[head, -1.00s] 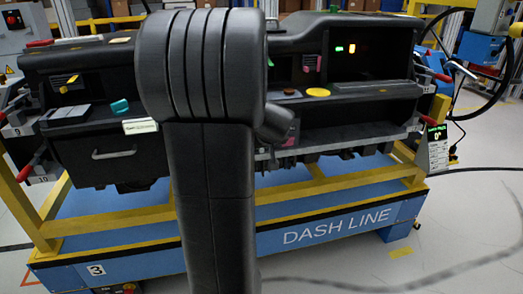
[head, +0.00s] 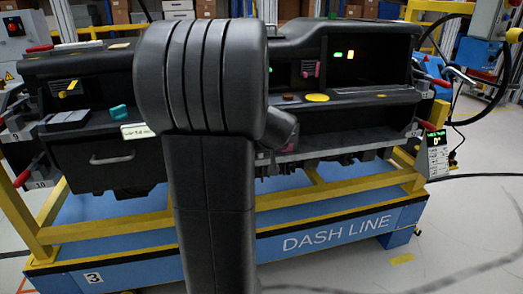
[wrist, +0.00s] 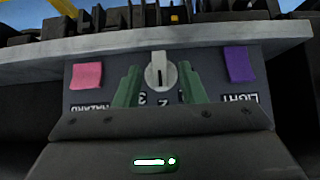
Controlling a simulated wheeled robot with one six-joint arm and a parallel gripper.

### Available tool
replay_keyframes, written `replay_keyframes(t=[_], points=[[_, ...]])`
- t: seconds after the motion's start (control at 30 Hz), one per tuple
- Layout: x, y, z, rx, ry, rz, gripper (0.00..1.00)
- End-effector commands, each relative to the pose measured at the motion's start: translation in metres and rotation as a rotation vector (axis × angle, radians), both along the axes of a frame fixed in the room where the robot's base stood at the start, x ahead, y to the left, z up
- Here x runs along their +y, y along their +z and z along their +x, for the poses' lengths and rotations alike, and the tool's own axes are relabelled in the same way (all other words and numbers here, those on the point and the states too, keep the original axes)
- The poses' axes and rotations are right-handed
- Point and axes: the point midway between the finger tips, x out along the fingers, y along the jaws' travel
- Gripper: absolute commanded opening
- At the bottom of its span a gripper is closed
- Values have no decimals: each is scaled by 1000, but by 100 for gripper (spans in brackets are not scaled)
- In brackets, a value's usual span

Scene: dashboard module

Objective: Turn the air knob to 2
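The air knob (wrist: 160,76), a pale round dial with a raised grip bar, sits on a dark panel in the wrist view. The panel appears upside down there, with the numbers 3 and 2 and part of another mark below the knob. The grip bar stands nearly upright in the picture; I cannot tell which number it points to. My gripper (wrist: 159,66) is open, its two green fingers on either side of the knob with gaps visible. In the head view my arm hides the knob and gripper.
A pink hazard switch (wrist: 87,76) and a purple light switch (wrist: 240,64) flank the knob. The dashboard (head: 85,156) rests on a yellow and blue frame (head: 340,236). A small display (head: 436,139) at right reads 0°. A teal piece (head: 118,113) lies left of my arm.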

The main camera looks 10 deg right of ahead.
Motion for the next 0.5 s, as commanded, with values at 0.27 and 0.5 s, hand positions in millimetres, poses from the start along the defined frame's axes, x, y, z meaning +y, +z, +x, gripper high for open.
replay_keyframes(t=[0.27, 0.5], points=[[0, 1, -1, -1, 0, 0, 36], [-1, 24, -21, -5, -1, -1, 36]])
